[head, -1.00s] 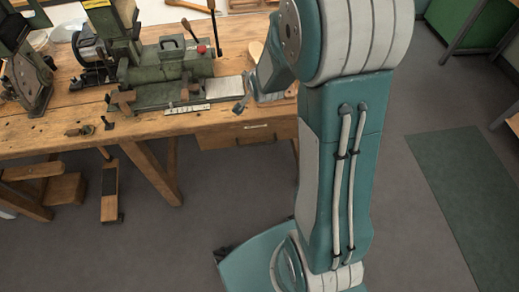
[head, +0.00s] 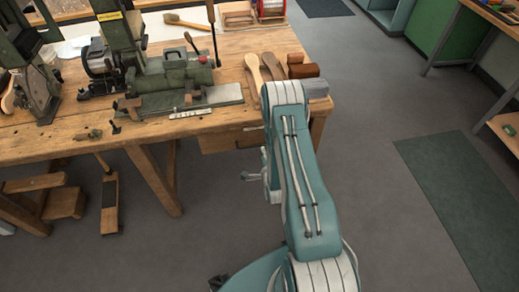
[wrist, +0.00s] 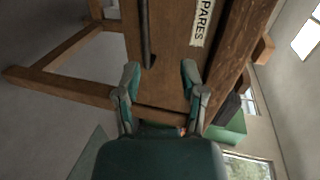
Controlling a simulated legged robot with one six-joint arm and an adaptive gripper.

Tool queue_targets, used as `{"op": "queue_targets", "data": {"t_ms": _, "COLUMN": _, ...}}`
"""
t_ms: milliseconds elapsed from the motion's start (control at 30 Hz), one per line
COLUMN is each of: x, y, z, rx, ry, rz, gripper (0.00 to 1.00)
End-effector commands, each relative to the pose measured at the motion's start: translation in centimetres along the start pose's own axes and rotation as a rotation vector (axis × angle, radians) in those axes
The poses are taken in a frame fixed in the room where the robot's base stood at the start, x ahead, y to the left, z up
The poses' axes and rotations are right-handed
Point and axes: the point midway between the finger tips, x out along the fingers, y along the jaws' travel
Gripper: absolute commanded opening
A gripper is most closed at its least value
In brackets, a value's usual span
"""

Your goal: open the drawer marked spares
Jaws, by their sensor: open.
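The wooden drawer (head: 222,141) sits under the right part of the bench top, and its front looks flush. In the wrist view the view is turned sideways, and the drawer front (wrist: 172,60) fills the middle. Its label (wrist: 203,22) reads "PARES", with the first letter cut off. A dark bar handle (wrist: 146,32) stands on the front. My gripper (wrist: 161,84) is open and empty, facing the drawer. The handle's end shows between the fingers in the picture, nearer the left finger; I see no contact. In the head view my gripper (head: 248,177) is small, below and right of the drawer.
The wooden workbench (head: 150,141) carries a green machine (head: 175,78) and several wooden brush parts (head: 274,66). A bench leg (head: 155,182) and a pedal board (head: 110,205) stand left of the drawer. The grey floor is open to the right, with a green mat (head: 468,190).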

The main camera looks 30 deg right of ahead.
Motion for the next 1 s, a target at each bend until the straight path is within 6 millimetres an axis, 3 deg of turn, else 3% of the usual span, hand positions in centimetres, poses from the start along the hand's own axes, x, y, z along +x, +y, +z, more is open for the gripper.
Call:
{"op": "queue_targets", "data": {"t_ms": 100, "x": -0.9, "y": 2.1, "z": -0.4, "rx": 0.055, "ry": 0.01, "rz": -0.024, "gripper": 0.53}}
{"op": "queue_targets", "data": {"t_ms": 267, "x": -0.7, "y": 2.5, "z": -0.6, "rx": 0.078, "ry": 0.013, "rz": -0.04, "gripper": 0.53}}
{"op": "queue_targets", "data": {"t_ms": 800, "x": 8.0, "y": 2.1, "z": -0.5, "rx": 0.073, "ry": 0.012, "rz": -0.04, "gripper": 0.53}}
{"op": "queue_targets", "data": {"t_ms": 1000, "x": 9.5, "y": 2.0, "z": -0.6, "rx": 0.074, "ry": 0.012, "rz": -0.039, "gripper": 0.53}}
